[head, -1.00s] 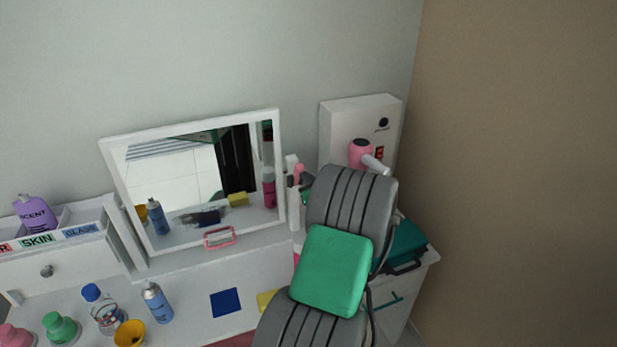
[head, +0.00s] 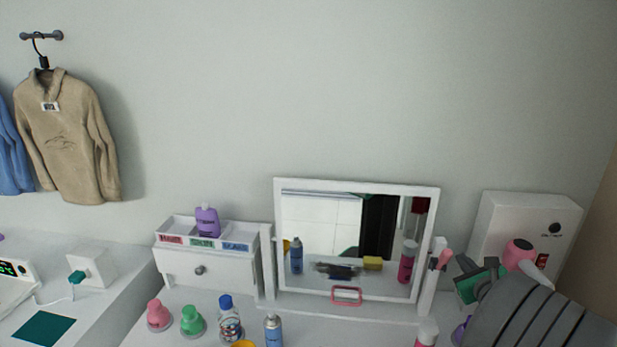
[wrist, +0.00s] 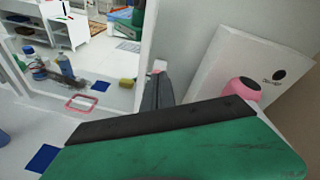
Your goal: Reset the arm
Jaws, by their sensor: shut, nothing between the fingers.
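My gripper (head: 472,270) is at the right in the head view, just right of the white-framed mirror (head: 357,186) and in front of the white panel box. Its green and dark grey parts are partly hidden by my grey arm. In the wrist view my gripper's grey end (wrist: 157,95) shows beyond a large green part of mine. The fingers are shut and hold nothing.
A pink hair dryer (head: 520,252) sits by the white panel box (head: 540,222), close to my arm. Bottles, including a blue one (head: 273,330), stand on the white dresser. A purple bottle (head: 207,221) stands in the drawer unit's top tray. A beige hoodie (head: 68,135) hangs at left.

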